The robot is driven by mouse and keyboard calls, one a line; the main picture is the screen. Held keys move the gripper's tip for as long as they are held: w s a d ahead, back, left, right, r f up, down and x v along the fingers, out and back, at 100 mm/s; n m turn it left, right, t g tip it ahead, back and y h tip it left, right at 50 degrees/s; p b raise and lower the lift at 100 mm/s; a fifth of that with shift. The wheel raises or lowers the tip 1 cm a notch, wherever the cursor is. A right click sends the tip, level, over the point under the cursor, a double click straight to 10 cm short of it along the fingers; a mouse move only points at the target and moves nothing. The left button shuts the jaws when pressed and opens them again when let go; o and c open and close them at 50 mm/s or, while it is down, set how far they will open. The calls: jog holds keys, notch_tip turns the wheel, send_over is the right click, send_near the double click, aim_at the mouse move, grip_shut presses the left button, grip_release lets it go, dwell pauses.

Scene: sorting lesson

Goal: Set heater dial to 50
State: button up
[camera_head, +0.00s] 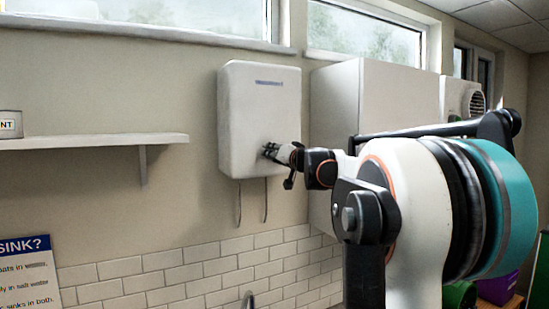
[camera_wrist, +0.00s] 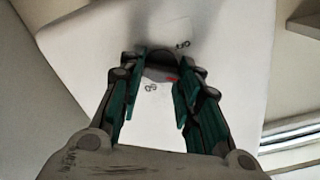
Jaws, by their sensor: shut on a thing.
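The white heater (camera_head: 258,105) hangs on the wall in the head view, with two thin pipes below it. Its front face (camera_wrist: 225,60) fills much of the wrist view. The dark round dial (camera_wrist: 162,66) sits between my fingertips, with a small red mark at its lower right. Small printed marks are near it, too blurred to read for certain. My gripper (camera_head: 270,151) is at the heater's lower front in the head view. In the wrist view my gripper (camera_wrist: 161,72) is shut on the dial, one finger on each side. The dial is hidden in the head view.
A white cabinet (camera_head: 375,100) stands right of the heater. A wall shelf (camera_head: 90,142) is at the left, with a small sign on it. White tiles (camera_head: 200,265) and a sink poster (camera_head: 27,270) are below. My arm fills the right side.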

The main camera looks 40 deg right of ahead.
jog(key=m+b, duration=0.1)
jog(key=m, duration=1.2)
jog(key=m+b, duration=0.1)
jog(key=m, duration=0.5)
jog(key=shift+f+b, duration=0.3)
jog(key=shift+f, duration=0.05)
jog(key=shift+o, duration=0.2)
jog(key=shift+m, duration=0.4)
jog(key=o, duration=1)
jog(key=shift+o, duration=0.2)
jog(key=shift+s, duration=0.15)
jog(key=v, duration=0.7)
